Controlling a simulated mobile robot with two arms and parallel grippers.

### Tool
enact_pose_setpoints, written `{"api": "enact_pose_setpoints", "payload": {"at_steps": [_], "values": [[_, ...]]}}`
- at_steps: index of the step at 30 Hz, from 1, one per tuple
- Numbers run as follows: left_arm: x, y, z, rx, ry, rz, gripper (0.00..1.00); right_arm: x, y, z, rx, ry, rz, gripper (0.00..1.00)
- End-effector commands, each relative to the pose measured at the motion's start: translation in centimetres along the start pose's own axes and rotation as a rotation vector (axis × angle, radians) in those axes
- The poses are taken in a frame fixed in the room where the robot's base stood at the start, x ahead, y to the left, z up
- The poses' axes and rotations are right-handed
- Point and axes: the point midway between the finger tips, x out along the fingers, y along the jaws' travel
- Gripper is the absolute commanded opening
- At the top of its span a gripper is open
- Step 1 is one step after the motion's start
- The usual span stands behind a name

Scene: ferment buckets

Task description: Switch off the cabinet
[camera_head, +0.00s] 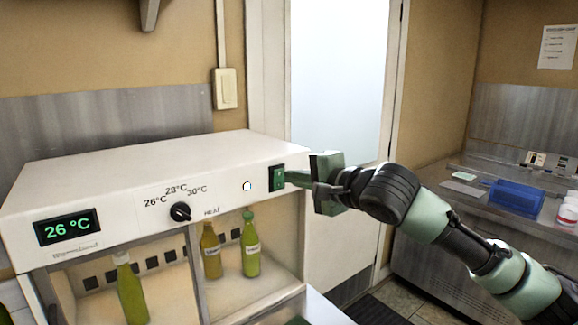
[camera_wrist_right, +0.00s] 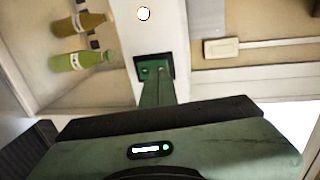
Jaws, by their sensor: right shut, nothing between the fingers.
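The cabinet (camera_head: 110,190) is a white box with a green 26 °C display (camera_head: 67,229) and a black dial (camera_head: 180,212) on its front. A dark green rocker switch (camera_head: 277,179) sits at the right end of the front, and it also shows in the right wrist view (camera_wrist_right: 148,68). My right gripper (camera_head: 288,178) is shut and empty, its fingertips at the switch; in the right wrist view the fingers (camera_wrist_right: 156,84) cover its lower part. I cannot tell whether they touch it. A round lamp (camera_head: 247,186) left of the switch looks whitish. My left gripper is not in view.
Bottles (camera_head: 251,246) stand inside the cabinet behind its open or clear front. A light wall switch (camera_head: 226,89) is above the cabinet. At the right, a counter holds a blue box (camera_head: 517,197) and white containers (camera_head: 568,209).

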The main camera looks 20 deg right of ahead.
Motion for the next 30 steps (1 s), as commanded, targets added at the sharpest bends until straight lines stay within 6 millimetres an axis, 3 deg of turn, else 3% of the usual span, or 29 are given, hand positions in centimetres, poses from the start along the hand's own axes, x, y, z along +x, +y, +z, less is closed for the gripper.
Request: {"api": "enact_pose_setpoints", "payload": {"at_steps": [6,18,24,30], "values": [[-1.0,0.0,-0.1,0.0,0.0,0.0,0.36,1.8,-0.7,0.0,0.0,0.0,0.0,0.0],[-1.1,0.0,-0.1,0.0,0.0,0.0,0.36,2.0,-0.7,0.0,0.0,0.0,0.002,0.0],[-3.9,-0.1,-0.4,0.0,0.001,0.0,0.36,2.4,-1.8,0.1,0.003,0.0,0.047,0.0],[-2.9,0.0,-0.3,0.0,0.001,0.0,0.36,2.5,-1.0,-0.1,-0.001,0.003,0.045,0.0]]}}
